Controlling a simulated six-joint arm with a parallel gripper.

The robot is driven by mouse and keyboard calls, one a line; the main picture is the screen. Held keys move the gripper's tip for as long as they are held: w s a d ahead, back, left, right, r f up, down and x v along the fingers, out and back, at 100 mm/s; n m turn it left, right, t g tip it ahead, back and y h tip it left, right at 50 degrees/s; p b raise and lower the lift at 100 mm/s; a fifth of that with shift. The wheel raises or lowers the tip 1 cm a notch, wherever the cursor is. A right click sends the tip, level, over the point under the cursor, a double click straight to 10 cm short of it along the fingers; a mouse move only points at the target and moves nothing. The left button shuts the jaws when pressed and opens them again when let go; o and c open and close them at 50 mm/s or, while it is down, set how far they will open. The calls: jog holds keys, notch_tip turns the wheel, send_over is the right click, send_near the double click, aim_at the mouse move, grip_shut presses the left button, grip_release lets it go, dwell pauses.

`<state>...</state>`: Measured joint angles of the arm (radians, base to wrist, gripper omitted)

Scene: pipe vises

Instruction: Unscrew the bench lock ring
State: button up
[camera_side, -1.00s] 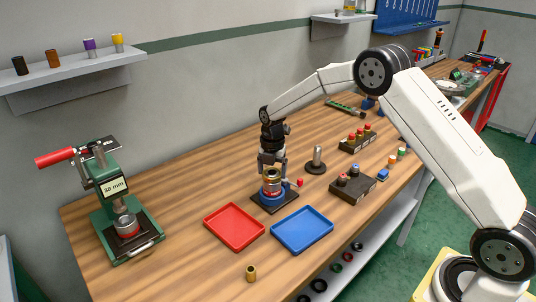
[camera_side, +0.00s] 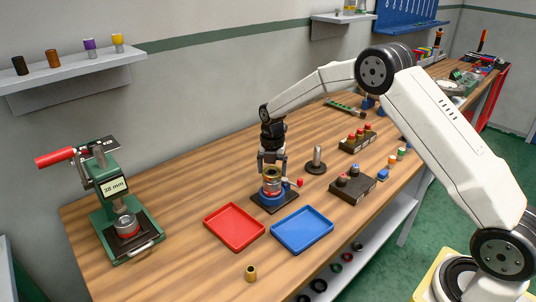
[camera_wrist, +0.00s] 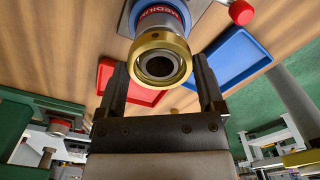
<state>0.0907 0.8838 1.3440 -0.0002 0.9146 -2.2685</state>
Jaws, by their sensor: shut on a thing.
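The brass lock ring (camera_side: 272,176) sits on top of the blue bench vise (camera_side: 272,191), which stands on a dark base plate. In the wrist view the brass ring (camera_wrist: 137,58) shows from above with a round dark opening in its middle, and the blue vise body (camera_wrist: 177,7) with a red "MEDIUM" label is behind it. My gripper (camera_side: 271,170) points down over the vise and is shut on the ring. Its two fingers (camera_wrist: 161,75) lie on opposite sides of the ring. Their exact contact is partly hidden in the side view.
A red tray (camera_side: 234,228) and a blue tray (camera_side: 302,231) lie in front of the vise. A small brass cylinder (camera_side: 251,273) stands near the front edge. A green press (camera_side: 121,215) marked "38 mm" is at left. A post (camera_side: 317,158) and dark block (camera_side: 352,187) stand right.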

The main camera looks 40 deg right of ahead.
jog(key=shift+r, duration=0.6)
dwell(0.3)
jog(key=shift+r, duration=1.55)
jog(key=shift+s, duration=0.1)
